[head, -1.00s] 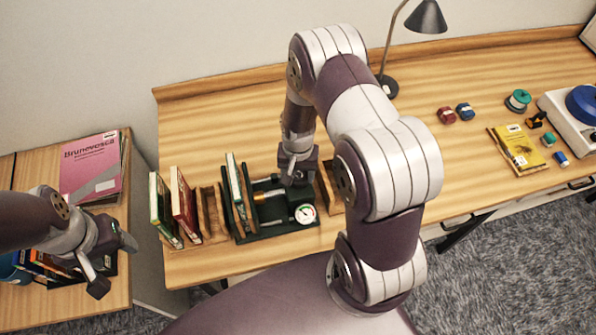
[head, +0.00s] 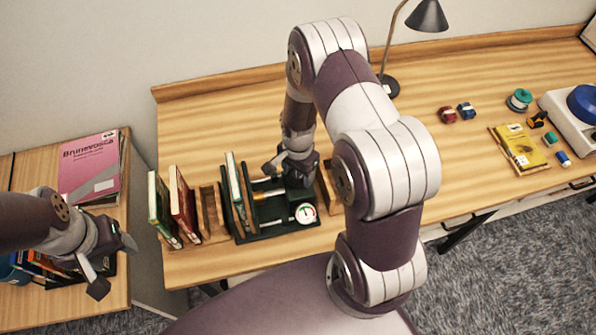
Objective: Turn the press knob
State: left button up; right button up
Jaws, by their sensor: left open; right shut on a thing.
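The press (head: 272,229) is a dark green frame with metal rods and a round white gauge (head: 305,213) at its front right corner. Books with cream page edges (head: 236,190) stand upright in its left part. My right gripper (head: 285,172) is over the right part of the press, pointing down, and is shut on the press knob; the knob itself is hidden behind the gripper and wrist. My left gripper (head: 115,266) is open and empty at the far left, above the lower side table, away from the press.
A wooden rack with a green book (head: 162,210) and a red book (head: 183,205) stands left of the press. A pink book (head: 90,167) lies on the side table. A lamp (head: 427,17), spools and a yellow book (head: 518,149) are further right. The table behind the press is clear.

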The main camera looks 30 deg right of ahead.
aim_at(298, 174)
jog(key=shift+w+m, duration=0.1)
jog(key=shift+m, duration=0.2)
jog(key=shift+r, duration=0.1)
jog(key=o, duration=1.1)
jog(key=shift+c, duration=0.2)
notch_tip(298, 174, up, 13)
jog(key=b, duration=0.3)
jog(key=shift+f, duration=0.2)
